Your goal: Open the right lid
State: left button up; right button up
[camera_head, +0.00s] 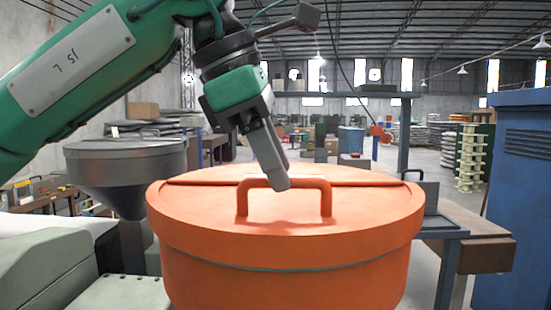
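A large round orange container (285,285) stands in front of me. Its top has an orange lid (190,207) with a raised arched handle (326,200). A seam runs across the top behind the handle, and the lid lies flat and closed. My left gripper (280,180) reaches down from above at the middle of the handle's bar. One finger passes in front of the bar and hides part of it; the other is partly hidden behind. I cannot tell whether they touch or grip the bar. My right gripper is out of view.
A grey metal hopper (125,165) stands to the left behind the container. A blue cabinet (515,190) is at the right edge. A workbench (455,232) stands behind the container on the right. Shelving and stacked goods fill the hall's background.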

pick_arm(q)
jog(key=shift+w+f, duration=0.15)
jog(key=shift+f, duration=0.1)
jog(key=shift+d, duration=0.1)
grip_shut()
